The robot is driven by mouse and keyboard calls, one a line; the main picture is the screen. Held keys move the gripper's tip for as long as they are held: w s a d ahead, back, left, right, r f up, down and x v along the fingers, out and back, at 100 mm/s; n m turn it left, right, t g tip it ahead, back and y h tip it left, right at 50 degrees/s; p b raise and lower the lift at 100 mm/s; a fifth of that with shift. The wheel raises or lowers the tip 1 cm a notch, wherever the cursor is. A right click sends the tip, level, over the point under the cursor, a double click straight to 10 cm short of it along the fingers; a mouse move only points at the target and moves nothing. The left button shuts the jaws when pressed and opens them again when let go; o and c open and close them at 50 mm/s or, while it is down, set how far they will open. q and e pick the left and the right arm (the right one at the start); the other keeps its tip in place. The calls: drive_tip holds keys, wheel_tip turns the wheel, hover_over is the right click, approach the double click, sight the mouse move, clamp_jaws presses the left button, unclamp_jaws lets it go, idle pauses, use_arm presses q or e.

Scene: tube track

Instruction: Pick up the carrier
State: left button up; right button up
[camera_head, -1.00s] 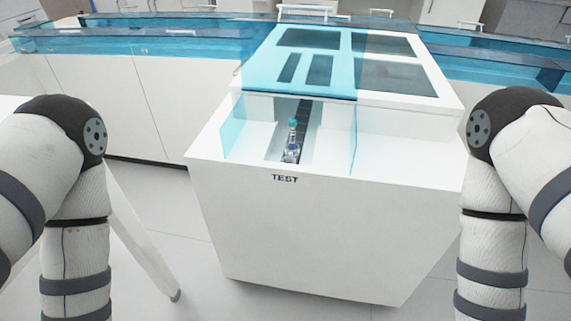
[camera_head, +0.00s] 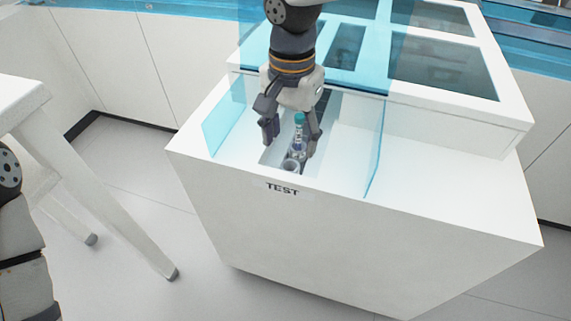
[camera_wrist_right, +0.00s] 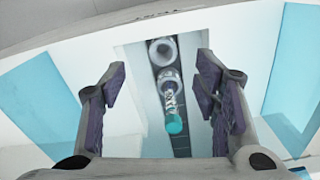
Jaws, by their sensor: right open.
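A capped tube (camera_head: 299,128) with a teal cap stands upright in a narrow dark track at the TEST station. It also shows in the right wrist view (camera_wrist_right: 174,122). A clear round carrier (camera_wrist_right: 168,82) is around its lower part. A second ring-shaped carrier (camera_wrist_right: 162,50) sits at the track's front end, looks empty, and shows in the head view (camera_head: 289,166). My right gripper (camera_head: 291,136) is open above the track, pointing down, with one finger on each side of the tube. In the right wrist view, the fingers (camera_wrist_right: 162,78) have clear gaps to the tube and carriers. My left gripper is out of view.
Translucent blue panels stand left (camera_head: 224,118) and right (camera_head: 375,150) of the track opening. A blue cover (camera_head: 262,48) lies behind it. A white table (camera_head: 22,98) stands at the left. White ledges flank the track.

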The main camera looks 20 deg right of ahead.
sight(289, 163)
drive_tip(key=f, duration=0.8)
drive_tip(key=shift+w+f+b, duration=0.15)
drive_tip(key=shift+w+b, duration=0.2)
drive_tip(key=c, duration=1)
